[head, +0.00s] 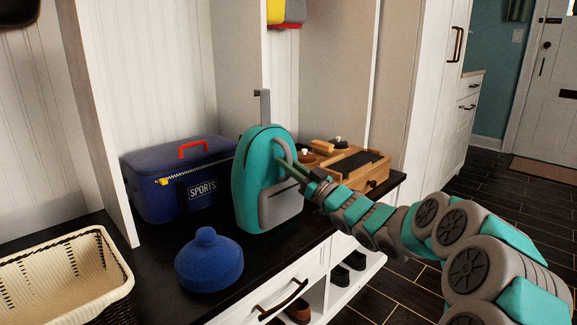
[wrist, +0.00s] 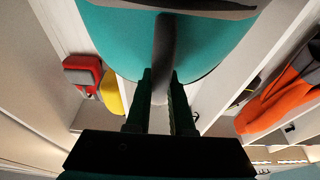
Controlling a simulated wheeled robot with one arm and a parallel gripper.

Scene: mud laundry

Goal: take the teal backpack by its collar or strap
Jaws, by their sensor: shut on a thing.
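The teal backpack (head: 250,180) stands upright on the dark bench top, with a grey front pocket and a grey upright tab at its top. My gripper (head: 288,168) reaches it from the right, at the grey strap (head: 281,153) on its upper right side. In the wrist view the backpack (wrist: 205,45) fills the top, and the fingers of my gripper (wrist: 160,85) are closed on either side of its grey strap (wrist: 164,45). The exact contact is small in the head view.
A blue sports bag (head: 180,183) stands left of the backpack. A blue knobbed object (head: 209,262) sits in front, and a cream basket (head: 60,275) at the left. A wooden box (head: 352,168) lies behind my arm. Shoes (head: 340,275) rest below.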

